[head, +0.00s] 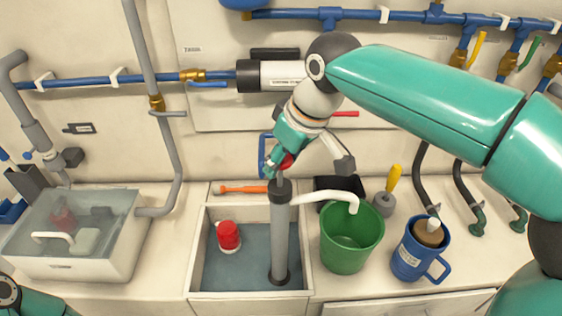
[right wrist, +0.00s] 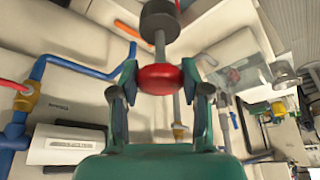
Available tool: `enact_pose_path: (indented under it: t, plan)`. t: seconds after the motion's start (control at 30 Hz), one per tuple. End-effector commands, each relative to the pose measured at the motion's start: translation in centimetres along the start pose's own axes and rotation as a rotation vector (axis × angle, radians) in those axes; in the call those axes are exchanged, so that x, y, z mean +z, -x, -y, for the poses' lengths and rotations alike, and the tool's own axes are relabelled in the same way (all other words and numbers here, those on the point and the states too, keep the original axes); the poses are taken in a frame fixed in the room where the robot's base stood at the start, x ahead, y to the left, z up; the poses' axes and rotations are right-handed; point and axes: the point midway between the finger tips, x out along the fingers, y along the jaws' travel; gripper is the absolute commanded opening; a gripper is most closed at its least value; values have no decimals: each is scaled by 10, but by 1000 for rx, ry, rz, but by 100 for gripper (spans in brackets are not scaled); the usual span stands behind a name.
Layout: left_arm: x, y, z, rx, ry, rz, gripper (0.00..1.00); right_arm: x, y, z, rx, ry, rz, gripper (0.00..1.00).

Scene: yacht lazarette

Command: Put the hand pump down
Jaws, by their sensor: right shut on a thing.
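The hand pump (head: 280,240) is a grey upright tube with a dark collar, a white side spout and a red handle. Its lower end is inside the open square well (head: 197,262), which has a blue-grey bottom. I cannot tell whether its foot rests on the bottom. The spout points right, its end over the green bucket (head: 345,258). My right gripper (head: 284,166) is shut on the pump's red handle, from above. In the right wrist view the red handle (right wrist: 160,78) sits between the two fingers (right wrist: 158,72). My left gripper is out of view.
A red-capped container (head: 228,236) stands in the well, left of the pump. A clear-lidded box (head: 120,262) stands left. A blue jug (head: 408,262) stands right of the bucket. An orange-handled tool (head: 240,189) lies behind the well. Blue pipes (head: 130,79) run along the wall.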

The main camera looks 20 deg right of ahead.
Motion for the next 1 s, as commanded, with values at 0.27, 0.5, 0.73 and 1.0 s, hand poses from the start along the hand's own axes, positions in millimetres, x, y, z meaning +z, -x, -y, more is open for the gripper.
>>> enact_pose_path:
  t: [0.27, 0.5, 0.73, 1.0]
  plan:
    - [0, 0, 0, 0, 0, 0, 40, 0, -2, 0, 1, 0, -6, 0]
    - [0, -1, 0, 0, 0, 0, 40, 1, -4, 0, 0, 0, -1, 71]
    - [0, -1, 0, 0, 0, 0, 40, 1, -4, 0, 0, 0, -1, 71]
    - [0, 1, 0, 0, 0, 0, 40, 0, 10, 0, 1, 1, -4, 71]
